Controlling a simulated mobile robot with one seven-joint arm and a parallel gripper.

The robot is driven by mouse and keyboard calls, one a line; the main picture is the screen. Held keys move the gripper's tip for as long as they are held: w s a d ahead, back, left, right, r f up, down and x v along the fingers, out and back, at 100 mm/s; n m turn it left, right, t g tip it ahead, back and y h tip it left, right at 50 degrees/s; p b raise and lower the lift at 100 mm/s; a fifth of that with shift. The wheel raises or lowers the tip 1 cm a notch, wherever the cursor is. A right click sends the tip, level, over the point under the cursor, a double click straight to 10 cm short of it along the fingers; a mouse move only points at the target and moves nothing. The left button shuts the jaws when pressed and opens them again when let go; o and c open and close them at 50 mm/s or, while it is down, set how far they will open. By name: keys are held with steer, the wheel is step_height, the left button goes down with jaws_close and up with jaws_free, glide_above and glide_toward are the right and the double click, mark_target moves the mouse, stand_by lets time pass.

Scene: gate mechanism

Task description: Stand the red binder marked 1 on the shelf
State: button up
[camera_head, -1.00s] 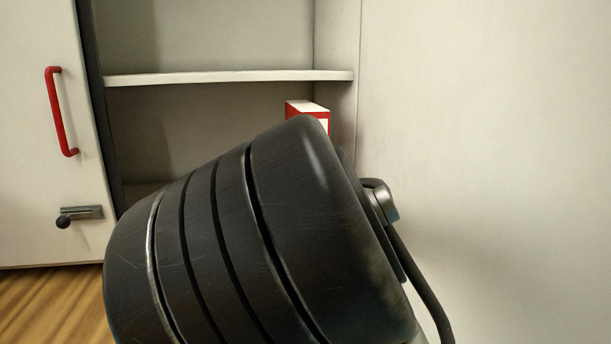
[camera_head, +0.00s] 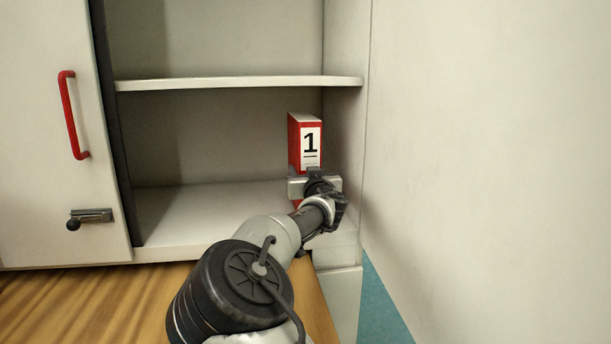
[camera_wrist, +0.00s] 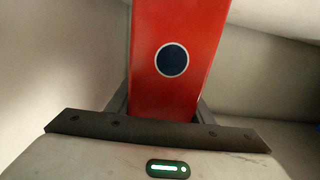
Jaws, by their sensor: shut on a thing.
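The red binder (camera_head: 306,142) has a white label with a black 1 and looks upright in the lower compartment of the shelf (camera_head: 200,208), near its right wall. Its lower part is hidden behind my gripper (camera_head: 315,180). In the wrist view the red binder (camera_wrist: 176,62) shows a dark round spot and stands between the two fingers of my gripper (camera_wrist: 160,108). My gripper is shut on the binder. I cannot tell whether the binder's bottom touches the shelf floor.
A shelf board (camera_head: 235,83) runs above the binder. A white door with a red handle (camera_head: 73,115) and a dark-knobbed latch (camera_head: 88,218) is at the left. A wooden surface (camera_head: 80,300) lies in front. The lower compartment left of the binder is empty.

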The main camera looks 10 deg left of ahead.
steer(key=shift+d, duration=0.1)
steer(key=shift+f, duration=0.15)
steer(key=o, duration=1.7)
steer(key=shift+f, duration=0.1)
steer(key=shift+c, duration=0.2)
steer(key=v, duration=1.2)
steer(key=shift+s, duration=0.1)
